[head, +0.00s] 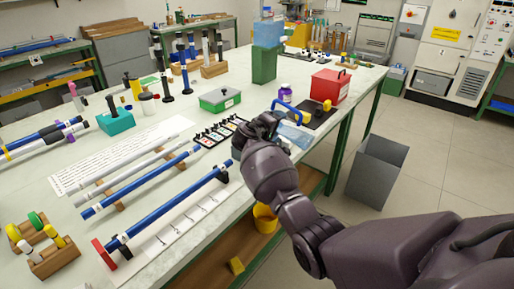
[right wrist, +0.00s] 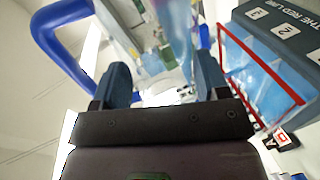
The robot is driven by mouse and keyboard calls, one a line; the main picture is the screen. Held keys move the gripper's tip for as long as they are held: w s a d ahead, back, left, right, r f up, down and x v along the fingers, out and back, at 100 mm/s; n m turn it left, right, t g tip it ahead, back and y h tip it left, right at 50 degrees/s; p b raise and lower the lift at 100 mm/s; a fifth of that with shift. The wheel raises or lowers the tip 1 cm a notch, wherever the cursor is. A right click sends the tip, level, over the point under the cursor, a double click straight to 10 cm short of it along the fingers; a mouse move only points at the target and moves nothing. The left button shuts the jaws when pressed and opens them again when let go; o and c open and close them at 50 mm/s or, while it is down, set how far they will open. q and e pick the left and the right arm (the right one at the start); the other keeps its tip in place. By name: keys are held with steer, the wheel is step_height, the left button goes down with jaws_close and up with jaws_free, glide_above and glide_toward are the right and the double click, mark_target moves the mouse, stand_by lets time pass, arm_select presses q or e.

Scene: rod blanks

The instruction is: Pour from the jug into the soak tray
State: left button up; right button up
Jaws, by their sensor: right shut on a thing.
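The jug shows by its blue handle (head: 298,112) beside my right gripper (head: 268,122) at the table's right edge. In the right wrist view the jug's blue handle (right wrist: 45,40) is large at the left. My right gripper (right wrist: 162,85) is shut on the clear jug, whose body is blurred between the fingers. The soak tray (right wrist: 272,38) appears at the right of that view, dark with white numbers, pale blue panels and a red line. In the head view a pale blue translucent shape lies beside the gripper; I cannot tell whether it is jug or tray. My left gripper is out of view.
A purple-lidded bottle (head: 285,95), a red box (head: 330,87) and a green box (head: 219,100) stand behind. Blue rods (head: 150,180) lie at the front left. A grey bin (head: 376,172) stands on the floor.

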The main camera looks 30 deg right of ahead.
steer(key=shift+r, duration=0.15)
stand_by(0.5)
steer(key=shift+r, duration=0.15)
steer(key=shift+w+r+n+g+p, duration=0.1)
steer(key=shift+w+n+g+p, duration=0.05)
steer(key=shift+n+g+p, duration=0.2)
stand_by(0.8)
steer(key=shift+r, duration=0.1)
stand_by(0.8)
